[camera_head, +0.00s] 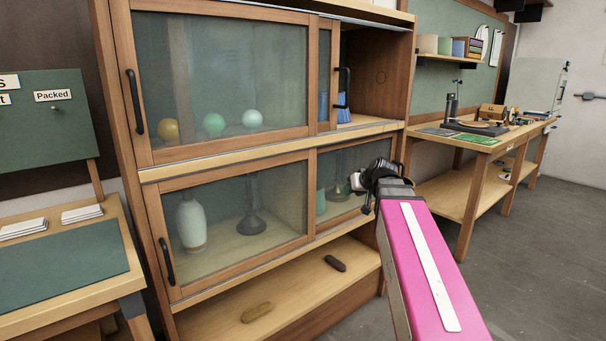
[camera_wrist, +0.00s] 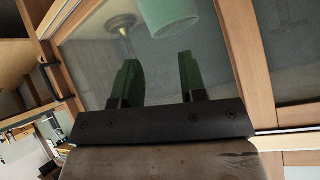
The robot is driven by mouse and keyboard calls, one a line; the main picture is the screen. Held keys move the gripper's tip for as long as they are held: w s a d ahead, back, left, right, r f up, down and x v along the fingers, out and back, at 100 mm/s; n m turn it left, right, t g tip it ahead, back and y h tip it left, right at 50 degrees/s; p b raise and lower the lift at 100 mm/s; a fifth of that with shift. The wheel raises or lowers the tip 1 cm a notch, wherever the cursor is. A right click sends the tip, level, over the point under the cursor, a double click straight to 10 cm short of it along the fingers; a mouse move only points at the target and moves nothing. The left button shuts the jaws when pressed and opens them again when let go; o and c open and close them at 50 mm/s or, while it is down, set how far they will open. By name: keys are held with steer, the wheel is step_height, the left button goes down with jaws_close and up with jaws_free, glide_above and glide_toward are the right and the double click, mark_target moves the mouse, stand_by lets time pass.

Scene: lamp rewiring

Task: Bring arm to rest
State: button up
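My arm, with a pink cover, reaches out from the lower right in the head view. My gripper (camera_head: 370,187) is in front of the lower right glass door of the wooden cabinet (camera_head: 220,161). In the wrist view its two green fingers (camera_wrist: 158,75) stand apart with nothing between them, so it is open and empty. Beyond the fingers, a pale green shade-like object (camera_wrist: 168,17) shows behind glass. The arm hides part of the cabinet's right side in the head view. The exact gap between the fingertips and the glass cannot be told.
The cabinet's upper right bay is partly open, with blue items (camera_head: 323,106) inside. Coloured globes and a white vase (camera_head: 190,222) stand behind glass. A workbench (camera_head: 487,140) with tools is at right, a green-topped table (camera_head: 60,269) at left. Grey floor (camera_head: 545,250) is clear at lower right.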

steer(key=s+f+g+h, duration=0.1)
steer(key=s+f+g, duration=0.2)
steer(key=s+f, duration=0.3)
steer(key=s+f+m+g+h, duration=0.1)
steer(key=s+f, duration=0.5)
steer(key=f, duration=0.9)
steer(key=s+d+f+m+g+h, duration=0.1)
steer(key=s+f+g, duration=0.3)
steer(key=f, duration=0.7)
steer(key=shift+s+g+h, duration=0.3)
steer(key=shift+s+h, duration=0.5)
steer(key=shift+s, duration=0.4)
